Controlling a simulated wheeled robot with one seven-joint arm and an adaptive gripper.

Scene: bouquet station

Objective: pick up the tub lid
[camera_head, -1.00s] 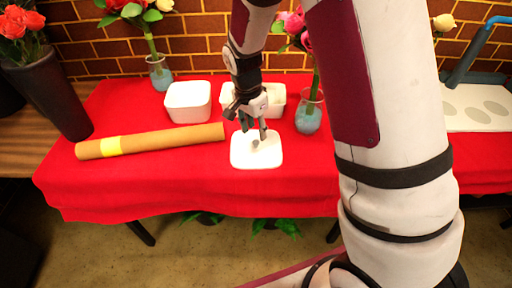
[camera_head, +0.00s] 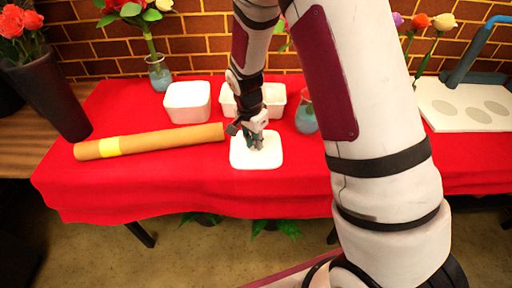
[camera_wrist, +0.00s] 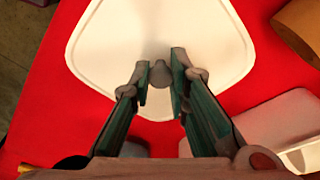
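The tub lid (camera_head: 244,160) is a white rounded square with a small grey knob in its middle. It lies flat on the red cloth near the table's front edge. In the wrist view the lid (camera_wrist: 110,38) fills the upper middle, and its knob (camera_wrist: 160,74) shows between my fingertips. My gripper (camera_head: 256,146) is right over the lid, pointing down. In the wrist view my gripper (camera_wrist: 161,80) is open, one finger on each side of the knob, with gaps showing. In the head view my fingers hide the knob.
Behind the lid stand a white square tub (camera_head: 187,103) and a white divided container (camera_head: 273,98). A brown paper roll (camera_head: 160,140) with a yellow band lies to the left. A glass vase (camera_head: 306,117) stands at the right. The red cloth (camera_head: 180,180) in front is clear.

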